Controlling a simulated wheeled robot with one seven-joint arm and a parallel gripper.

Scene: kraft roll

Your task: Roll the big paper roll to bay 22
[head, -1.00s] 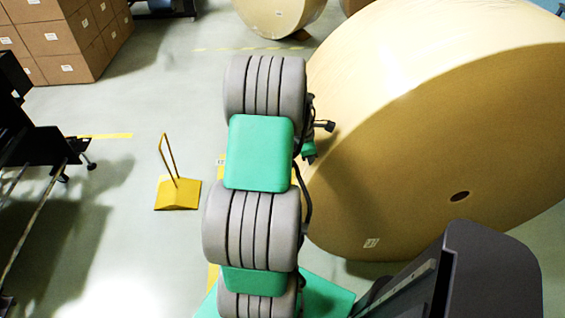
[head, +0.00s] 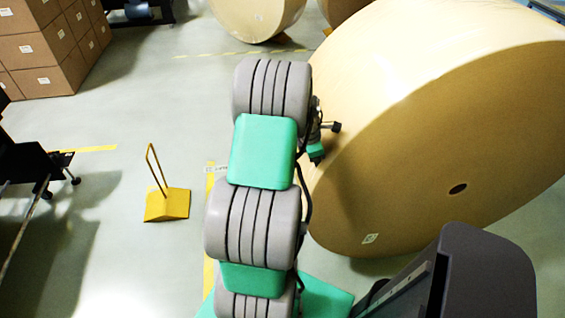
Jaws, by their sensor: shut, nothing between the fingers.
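The big paper roll (head: 400,130) is tan and fills the right of the head view. It lies on its side, its round end face towards me, with a dark core hole (head: 458,188) and a small white label (head: 370,239) near the rim. My arm reaches forward left of it. My gripper (head: 318,146) is shut and only partly shows at the roll's left side, mostly behind the arm. Whether it touches the roll cannot be told. A yellow floor line (head: 209,235) with a small marker plate (head: 215,169) runs left of my arm; its number is unreadable.
A yellow wedge with an upright handle (head: 168,205) stands on the floor at left. Stacked cartons (head: 45,50) are far left, a black machine frame (head: 35,170) at the left edge. Another paper roll (head: 255,15) stands at the back.

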